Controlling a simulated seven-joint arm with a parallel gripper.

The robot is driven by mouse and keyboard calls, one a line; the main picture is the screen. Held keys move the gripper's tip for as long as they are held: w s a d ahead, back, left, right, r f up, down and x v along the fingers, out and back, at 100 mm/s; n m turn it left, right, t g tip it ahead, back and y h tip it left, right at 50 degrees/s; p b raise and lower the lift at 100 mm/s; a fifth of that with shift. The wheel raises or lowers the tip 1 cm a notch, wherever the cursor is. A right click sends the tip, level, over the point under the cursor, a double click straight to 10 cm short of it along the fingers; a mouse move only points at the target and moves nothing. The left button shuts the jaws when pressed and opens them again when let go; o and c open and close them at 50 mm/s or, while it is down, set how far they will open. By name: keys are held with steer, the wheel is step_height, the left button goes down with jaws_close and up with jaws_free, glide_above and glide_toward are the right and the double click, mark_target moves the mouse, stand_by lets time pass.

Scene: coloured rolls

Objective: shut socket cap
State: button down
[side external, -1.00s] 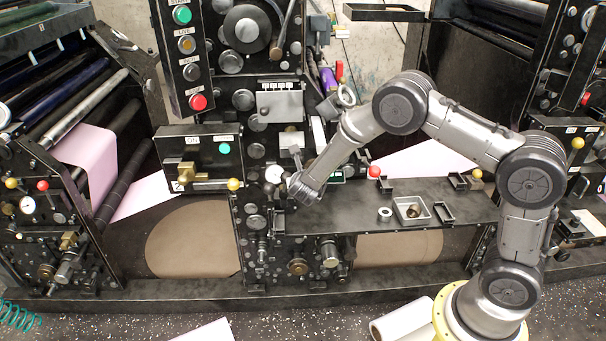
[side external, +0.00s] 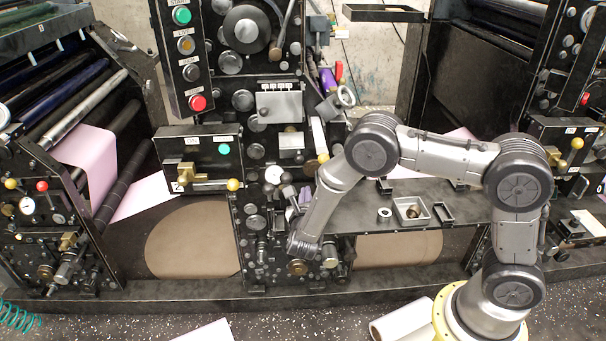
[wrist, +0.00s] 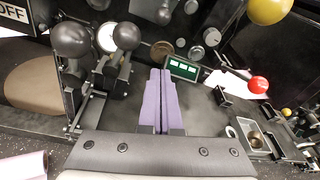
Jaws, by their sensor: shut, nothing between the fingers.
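My gripper (wrist: 160,72) shows in the wrist view as two purple fingers, pressed together and empty. No part is clearly recognisable as the socket cap. A square grey plate (side external: 290,140) on the panel above my wrist may be it, but I cannot tell whether it is open or shut. In the wrist view the fingers point toward the panel and appear clear of its parts.
Two dark-knobbed levers (wrist: 127,36) stand left of the fingers. A green display (wrist: 182,69) lies beyond them, with a red ball knob (wrist: 258,85) and yellow ball knob (wrist: 270,8) to the right.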

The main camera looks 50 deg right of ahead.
mark_target(302, 158)
steer(key=x, duration=1)
steer(key=shift+w+a+r, duration=0.1)
steer(key=shift+a+r, duration=0.15)
steer(key=shift+r, duration=0.35)
steer(key=shift+w+a+r, duration=0.1)
steer(key=shift+a+r, duration=0.15)
steer(key=shift+r, duration=0.35)
steer(key=shift+w+a+r, duration=0.1)
steer(key=shift+a+r, duration=0.1)
steer(key=shift+r, duration=0.4)
step_height(302, 158, up, 4)
steer(key=shift+w+d+f+g+y, duration=0.1)
steer(key=shift+d+g+y, duration=0.05)
steer(key=shift+g+y, duration=0.45)
steer(key=shift+f, duration=0.1)
